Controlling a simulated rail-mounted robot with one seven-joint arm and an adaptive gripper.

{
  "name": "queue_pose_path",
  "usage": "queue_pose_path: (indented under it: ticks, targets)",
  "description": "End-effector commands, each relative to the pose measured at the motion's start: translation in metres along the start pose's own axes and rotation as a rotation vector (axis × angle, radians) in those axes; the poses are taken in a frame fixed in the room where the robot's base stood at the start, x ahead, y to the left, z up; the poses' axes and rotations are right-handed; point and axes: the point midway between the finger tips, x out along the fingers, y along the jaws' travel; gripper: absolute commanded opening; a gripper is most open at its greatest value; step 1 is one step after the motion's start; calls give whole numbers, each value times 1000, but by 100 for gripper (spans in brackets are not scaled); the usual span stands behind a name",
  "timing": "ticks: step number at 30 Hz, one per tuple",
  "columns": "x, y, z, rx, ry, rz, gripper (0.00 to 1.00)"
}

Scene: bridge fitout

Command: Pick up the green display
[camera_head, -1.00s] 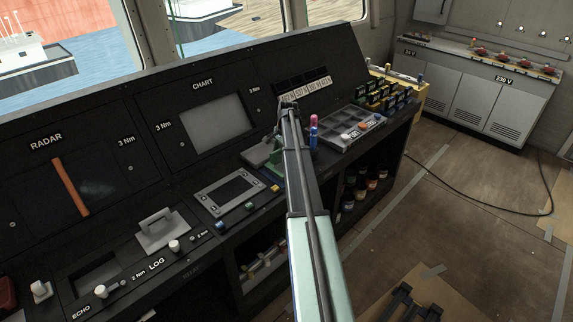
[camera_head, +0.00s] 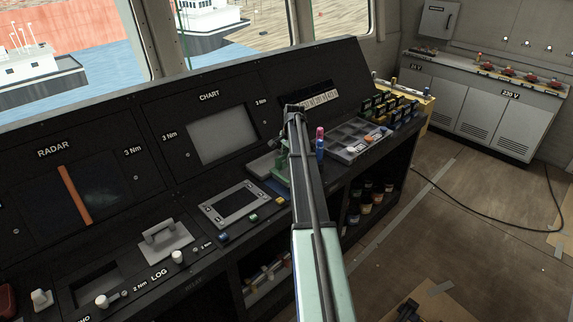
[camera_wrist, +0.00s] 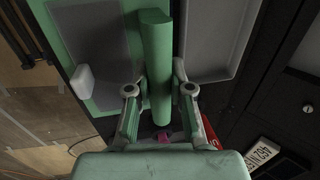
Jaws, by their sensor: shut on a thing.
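The green display (camera_wrist: 98,40) shows in the wrist view as a flat green-framed panel with a dark grey face and a pale knob (camera_wrist: 82,81) near its lower left. A thick green bar (camera_wrist: 155,62) runs along its right side. My gripper (camera_wrist: 159,92) is shut on this bar, with one finger on each side. In the head view my arm hides most of the gripper and display. A bit of green shows just left of my arm, over the console behind the grey-framed panel (camera_head: 236,203).
A grey shallow tray (camera_wrist: 222,35) lies right of the bar in the wrist view. Red and blue upright items (camera_head: 319,143) stand close right of my arm. A compartment tray (camera_head: 352,138) and several small coloured blocks (camera_head: 385,108) are farther right.

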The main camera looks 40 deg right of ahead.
Motion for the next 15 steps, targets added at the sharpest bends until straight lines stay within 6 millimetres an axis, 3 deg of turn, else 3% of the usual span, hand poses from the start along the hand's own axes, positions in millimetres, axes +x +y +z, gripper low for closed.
queue_pose_path:
  ticks: [15]
  targets:
    - [-123, -26, -1, 0, 2, -2, 0]
